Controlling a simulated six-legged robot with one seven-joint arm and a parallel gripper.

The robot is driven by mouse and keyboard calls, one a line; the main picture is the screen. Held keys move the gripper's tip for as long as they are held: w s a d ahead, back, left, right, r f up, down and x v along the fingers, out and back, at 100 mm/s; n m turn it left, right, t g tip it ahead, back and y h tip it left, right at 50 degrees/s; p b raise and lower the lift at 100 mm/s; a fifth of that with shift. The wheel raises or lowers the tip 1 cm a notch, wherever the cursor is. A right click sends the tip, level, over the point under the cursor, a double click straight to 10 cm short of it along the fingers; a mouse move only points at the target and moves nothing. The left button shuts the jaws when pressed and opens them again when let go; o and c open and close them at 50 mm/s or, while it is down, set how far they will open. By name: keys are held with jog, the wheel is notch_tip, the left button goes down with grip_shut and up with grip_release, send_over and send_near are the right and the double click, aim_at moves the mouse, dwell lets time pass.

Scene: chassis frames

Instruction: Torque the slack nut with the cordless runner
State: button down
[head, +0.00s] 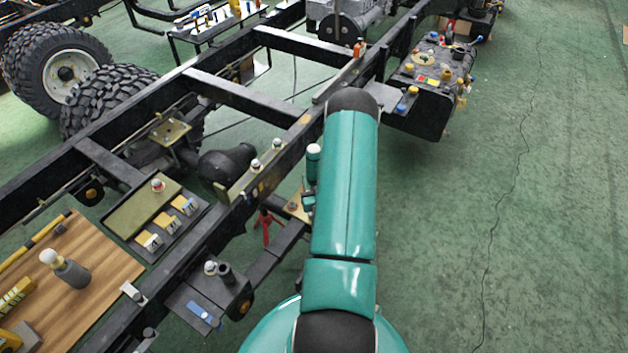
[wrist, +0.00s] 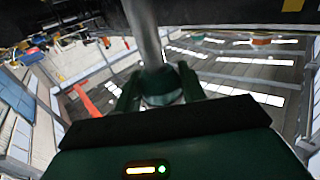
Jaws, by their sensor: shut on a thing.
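In the wrist view my gripper (wrist: 160,84) is shut on a rounded teal body, which looks like the cordless runner (wrist: 160,90). A grey shaft rises from it toward a dark surface at the top. In the head view my teal arm hides the gripper. A small teal cylinder (head: 313,162) shows at the arm's left edge, beside the chassis rail; I cannot tell if it is the runner. Silver-topped fittings stand on a rail bracket (head: 238,183), and a dark nut sits on a tan plate (head: 303,207). I cannot tell which nut is slack, or whether the shaft touches one.
The black chassis frame (head: 110,163) runs diagonally, with big tyres (head: 60,65) at upper left. A wooden board (head: 110,262) with tools lies at lower left. A black box (head: 425,112) with coloured caps is right of the rail. Green floor (head: 560,200) is clear at right, except a thin line.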

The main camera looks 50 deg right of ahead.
aim_at(316, 171)
jog(key=shift+f, duration=0.65)
dwell(1.8)
jog(key=shift+r, duration=0.15)
jog(key=shift+r, duration=1.5)
jog(key=shift+r, duration=2.5)
